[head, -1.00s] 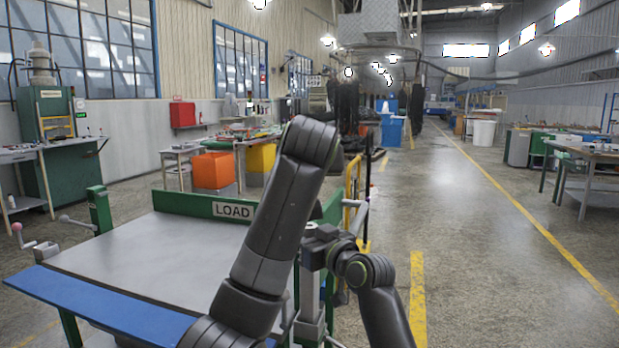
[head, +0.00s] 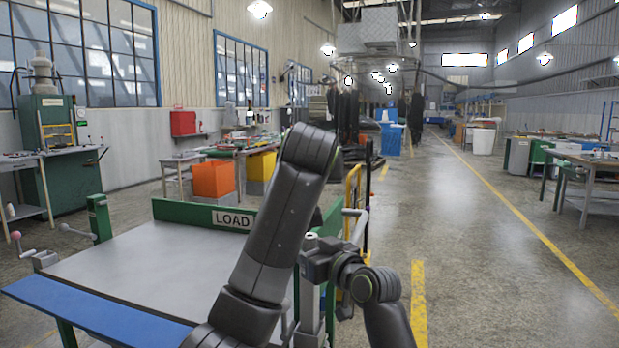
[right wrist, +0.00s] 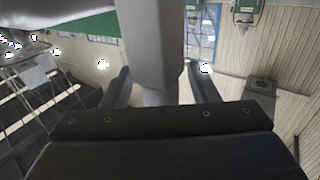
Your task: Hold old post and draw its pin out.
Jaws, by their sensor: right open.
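A grey post (head: 309,308) stands at the right corner of the LOAD table, partly hidden by my arms. A small pale round top (head: 310,239) shows just above my right gripper; I cannot tell whether it is the post's end or the pin. My right gripper (head: 312,262) is at the post's upper part. In the right wrist view my right gripper (right wrist: 160,85) is open, with a finger on each side of a grey upright bar (right wrist: 150,45), with gaps beside it. I cannot clearly make out a pin. My left arm crosses the middle of the head view; its gripper is hidden.
The table (head: 150,262) has a bare grey top, a green back board with a LOAD sign (head: 231,219) and a blue front edge (head: 90,312). A yellow rail (head: 352,200) stands behind the post. The floor to the right (head: 480,260) is clear.

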